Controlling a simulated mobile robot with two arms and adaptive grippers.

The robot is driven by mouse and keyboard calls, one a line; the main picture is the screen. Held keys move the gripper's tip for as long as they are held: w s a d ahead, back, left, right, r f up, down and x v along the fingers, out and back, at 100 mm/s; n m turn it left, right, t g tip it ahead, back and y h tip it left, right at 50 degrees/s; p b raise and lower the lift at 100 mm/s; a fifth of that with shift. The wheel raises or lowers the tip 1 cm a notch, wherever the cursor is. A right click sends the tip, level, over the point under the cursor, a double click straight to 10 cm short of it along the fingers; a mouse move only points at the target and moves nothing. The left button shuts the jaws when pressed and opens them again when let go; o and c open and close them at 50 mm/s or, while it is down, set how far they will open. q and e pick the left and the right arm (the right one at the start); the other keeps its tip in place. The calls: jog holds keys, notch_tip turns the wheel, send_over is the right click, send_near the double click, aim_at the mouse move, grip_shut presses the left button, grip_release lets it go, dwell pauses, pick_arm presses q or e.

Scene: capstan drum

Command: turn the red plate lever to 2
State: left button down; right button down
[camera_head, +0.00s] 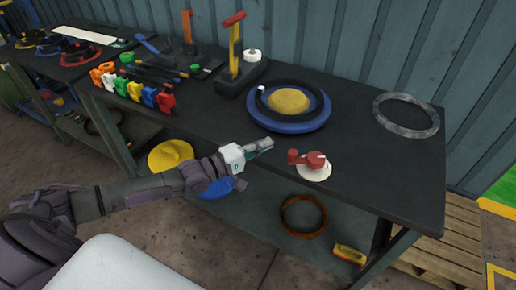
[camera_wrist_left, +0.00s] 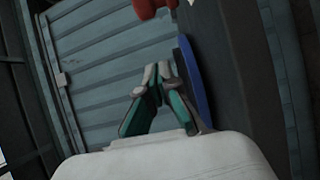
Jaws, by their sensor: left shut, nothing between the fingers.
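The red plate lever (camera_head: 305,158) sits on a round white plate (camera_head: 314,172) near the front edge of the dark bench. Its red arm points left; any numbers on the plate are too small to read. My left gripper (camera_head: 266,144) is shut and empty, a little to the left of the lever and apart from it. In the left wrist view its fingers (camera_wrist_left: 158,70) meet at the tips, and a red part (camera_wrist_left: 152,8) shows at the top edge. My right gripper is in neither view.
A blue disc (camera_head: 290,126) with a yellow centre and black ring lies behind my left gripper. A grey ring (camera_head: 406,115) lies at the right. A stand with a yellow, red-topped lever (camera_head: 235,50) and several colored pieces (camera_head: 135,90) are to the left.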

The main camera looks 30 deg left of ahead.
aim_at(307, 159)
pick_arm(q)
jog(key=x, duration=0.4)
jog(key=shift+w+d, duration=0.2)
jog(key=shift+w, duration=0.1)
jog(key=shift+w+d+r+p, duration=0.1)
jog(key=shift+w+d+p, duration=0.05)
jog(key=shift+d+p, duration=0.3)
jog(key=shift+s+d+p, duration=0.2)
jog(key=shift+s+p, duration=0.2)
jog(key=shift+s, duration=0.05)
jog(key=shift+s+d+p, duration=0.25)
jog(key=shift+s+p, duration=0.1)
jog(key=shift+s, duration=0.1)
jog(key=shift+s+d+p, duration=0.3)
jog(key=shift+s+d, duration=0.1)
jog(key=shift+s, duration=0.15)
jog(key=shift+s+d+f, duration=0.1)
jog(key=shift+f, duration=0.15)
jog(key=shift+s+d+n+y+p, duration=0.1)
jog(key=shift+s+n+y+p, duration=0.15)
jog(key=shift+p, duration=0.35)
